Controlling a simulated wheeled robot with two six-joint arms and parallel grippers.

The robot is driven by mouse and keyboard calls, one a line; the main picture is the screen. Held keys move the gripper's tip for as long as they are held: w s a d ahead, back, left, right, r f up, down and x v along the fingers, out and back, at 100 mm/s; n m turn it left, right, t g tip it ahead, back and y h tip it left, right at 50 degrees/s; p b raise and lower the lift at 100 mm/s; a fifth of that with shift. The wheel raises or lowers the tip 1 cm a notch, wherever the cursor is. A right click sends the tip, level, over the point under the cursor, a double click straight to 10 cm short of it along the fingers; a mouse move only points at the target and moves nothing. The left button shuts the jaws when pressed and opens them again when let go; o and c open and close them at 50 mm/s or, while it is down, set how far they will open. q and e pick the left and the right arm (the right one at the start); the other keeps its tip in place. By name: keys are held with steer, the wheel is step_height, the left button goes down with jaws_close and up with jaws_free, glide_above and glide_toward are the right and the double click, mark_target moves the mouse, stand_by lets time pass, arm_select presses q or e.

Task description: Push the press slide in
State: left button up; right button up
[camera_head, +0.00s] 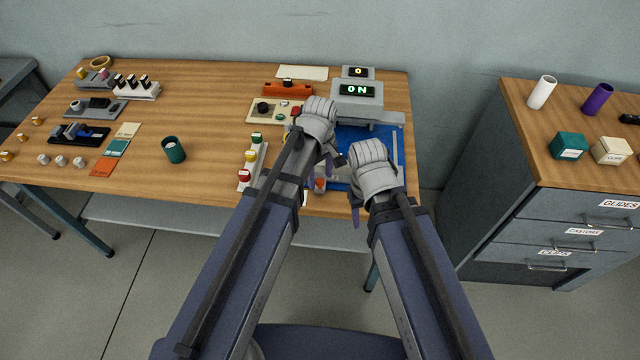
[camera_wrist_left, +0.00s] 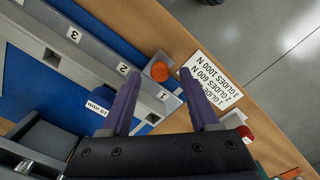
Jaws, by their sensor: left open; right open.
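The press (camera_head: 357,100), a grey machine with a display reading "ON", stands at the back of a blue mat (camera_head: 385,140). A grey rail (camera_wrist_left: 85,60) numbered 1, 2 and 3 lies over the blue in the left wrist view. A round orange knob (camera_wrist_left: 158,71) sits beside its number 1 end, and shows in the head view (camera_head: 320,186). My left gripper (camera_head: 316,182) is open over that end; its purple fingertips (camera_wrist_left: 162,80) frame the knob, contact unclear. My right gripper (camera_head: 356,212) is open at the mat's front edge. I cannot tell which part is the slide; my arms hide much.
A card about glides (camera_wrist_left: 211,82) lies beside the knob. A strip with red, yellow and green buttons (camera_head: 252,160) stands left of my left arm. A dark green cup (camera_head: 173,150) is further left. A drawer cabinet (camera_head: 560,200) stands at the right.

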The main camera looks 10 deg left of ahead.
arm_select(q)
steer(key=shift+f, duration=0.7)
steer(key=shift+r, duration=0.1)
jaws_close()
stand_by(0.9)
